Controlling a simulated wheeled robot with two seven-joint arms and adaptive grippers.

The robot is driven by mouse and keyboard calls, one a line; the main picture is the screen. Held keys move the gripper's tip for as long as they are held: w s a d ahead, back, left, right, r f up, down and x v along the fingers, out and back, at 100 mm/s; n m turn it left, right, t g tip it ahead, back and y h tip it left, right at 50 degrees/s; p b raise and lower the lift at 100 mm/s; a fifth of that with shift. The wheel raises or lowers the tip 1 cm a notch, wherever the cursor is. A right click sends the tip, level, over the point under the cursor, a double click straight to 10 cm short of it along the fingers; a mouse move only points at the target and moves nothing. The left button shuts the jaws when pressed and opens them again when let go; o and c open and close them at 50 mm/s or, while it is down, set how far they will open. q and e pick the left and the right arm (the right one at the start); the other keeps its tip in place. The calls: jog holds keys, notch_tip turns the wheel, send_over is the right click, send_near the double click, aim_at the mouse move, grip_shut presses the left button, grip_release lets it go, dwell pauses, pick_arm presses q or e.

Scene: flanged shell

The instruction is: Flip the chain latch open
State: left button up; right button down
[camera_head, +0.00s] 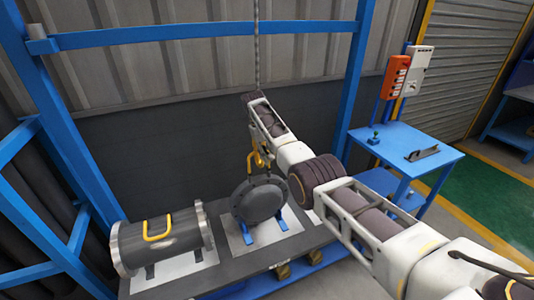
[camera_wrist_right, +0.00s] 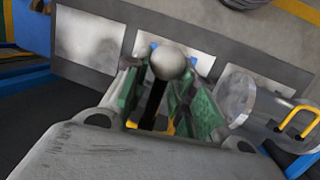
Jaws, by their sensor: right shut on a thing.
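A chain (camera_head: 257,50) hangs from above to my right gripper (camera_head: 258,146). A yellow hook with its latch (camera_head: 256,163) shows just under the gripper, above a dark round flanged cover (camera_head: 260,203) on a blue stand. In the right wrist view, the green-padded fingers (camera_wrist_right: 162,92) close around a dark bar with a grey ball (camera_wrist_right: 168,62) at its end, and a bit of yellow (camera_wrist_right: 165,128) shows behind. The fingers cover much of the latch; whether it is open cannot be told. My left gripper is out of view.
A grey flanged shell (camera_head: 182,240) with a yellow handle lies on the bench at left; it also shows in the right wrist view (camera_wrist_right: 252,100). A blue frame (camera_head: 200,32) stands around the bench. A blue table (camera_head: 400,143) with a tool stands at right.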

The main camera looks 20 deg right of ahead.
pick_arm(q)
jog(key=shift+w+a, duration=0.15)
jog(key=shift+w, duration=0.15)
pick_arm(e)
jog(key=shift+r+g, duration=0.15)
jog(key=shift+g, duration=0.15)
jog(key=c, duration=1.5)
grip_release()
jog(key=shift+w, duration=0.1)
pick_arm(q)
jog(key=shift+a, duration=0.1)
pick_arm(e)
jog(key=shift+r, duration=3.05)
jog(key=shift+w+r, duration=0.1)
jog(key=shift+r, duration=0.05)
jog(key=shift+r, duration=0.5)
